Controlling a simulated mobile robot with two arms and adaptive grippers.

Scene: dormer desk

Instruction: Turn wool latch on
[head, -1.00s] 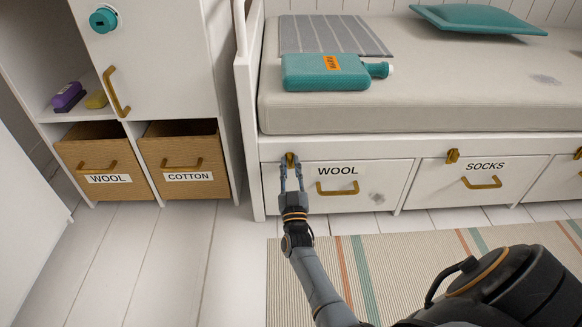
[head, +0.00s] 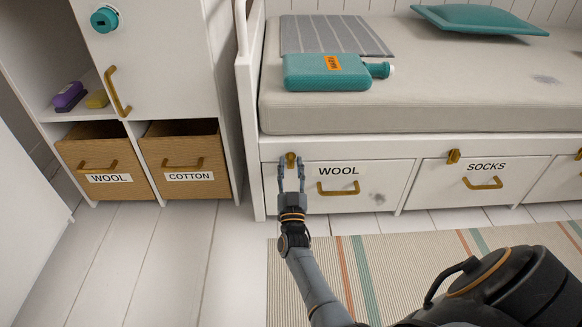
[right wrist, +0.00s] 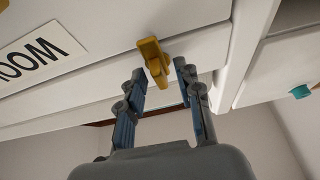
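The wool latch (head: 291,159) is a small brass piece at the top left of the white drawer front labelled WOOL (head: 345,185), under the bed. In the right wrist view the latch (right wrist: 154,61) shows large, its long tab slanting a little. My right gripper (head: 291,178) is open just below the latch, and its fingertips stand apart. In the right wrist view the latch lies just beyond and between the open fingertips (right wrist: 162,78), with no clear grip on it. My left gripper is out of view.
A SOCKS drawer (head: 484,172) with its own brass latch (head: 453,156) is to the right. WOOL and COTTON baskets (head: 190,158) sit in the cabinet at left. A teal bottle (head: 325,72) lies on the mattress (head: 420,105). The floor in front of the drawers is clear apart from a striped rug (head: 400,262).

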